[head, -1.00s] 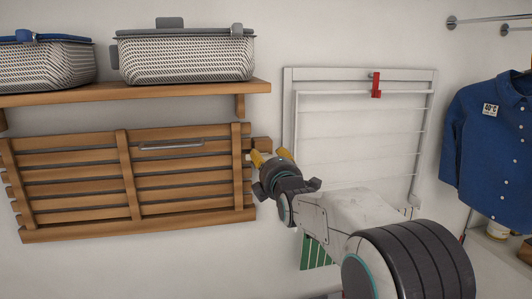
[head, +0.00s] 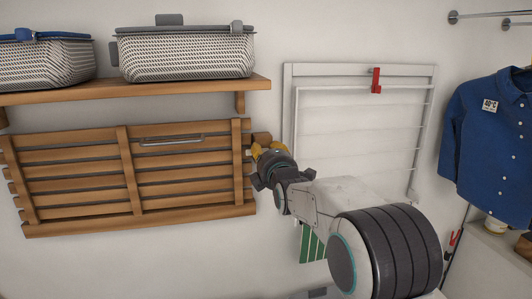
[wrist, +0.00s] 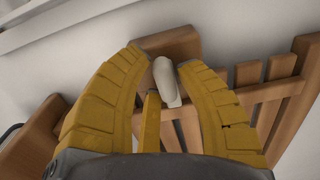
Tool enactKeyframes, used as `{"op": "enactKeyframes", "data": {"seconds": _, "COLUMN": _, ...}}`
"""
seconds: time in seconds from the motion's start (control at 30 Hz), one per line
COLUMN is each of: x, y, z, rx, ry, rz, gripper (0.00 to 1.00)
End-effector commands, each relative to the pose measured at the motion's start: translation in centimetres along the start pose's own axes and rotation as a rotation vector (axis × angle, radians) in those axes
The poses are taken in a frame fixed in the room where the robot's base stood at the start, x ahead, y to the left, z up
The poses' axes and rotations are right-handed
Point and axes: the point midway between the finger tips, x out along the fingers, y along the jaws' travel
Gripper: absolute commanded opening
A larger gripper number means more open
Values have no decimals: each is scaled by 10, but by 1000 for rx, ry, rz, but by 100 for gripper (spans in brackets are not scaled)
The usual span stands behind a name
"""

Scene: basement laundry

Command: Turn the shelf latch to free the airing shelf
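The airing shelf (head: 130,168) is a slatted wooden panel folded up against the wall at left. A small wooden block (head: 262,139) sits at its upper right edge and shows at the top of the wrist view (wrist: 172,47). The shelf latch (wrist: 168,84) is a pale, rounded lever on that block, tilted slightly in the wrist view. My gripper (head: 267,150) is at the block. Its yellow fingers (wrist: 164,68) are spread to either side of the latch, with small gaps visible. In the head view the fingers largely hide the latch.
A wooden wall shelf (head: 180,92) with a grey-lidded basket (head: 185,55) and a blue-lidded basket (head: 45,62) is above. A white drying rack (head: 290,100) with a red clip (head: 376,80) is right of the block. A blue shirt (head: 490,140) hangs far right.

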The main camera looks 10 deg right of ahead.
Motion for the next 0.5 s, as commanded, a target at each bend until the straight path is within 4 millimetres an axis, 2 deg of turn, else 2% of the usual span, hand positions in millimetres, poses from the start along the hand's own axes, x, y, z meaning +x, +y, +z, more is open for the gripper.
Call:
{"op": "enactKeyframes", "data": {"seconds": 0.03, "x": 0, "y": 0, "z": 0, "rx": 0, "ry": 0, "rz": 0, "gripper": 25}}
{"op": "enactKeyframes", "data": {"seconds": 0.3, "x": 0, "y": 0, "z": 0, "rx": 0, "ry": 0, "rz": 0, "gripper": 1}}
{"op": "enactKeyframes", "data": {"seconds": 0.5, "x": 0, "y": 0, "z": 0, "rx": 2, "ry": 0, "rz": 0, "gripper": 0}}
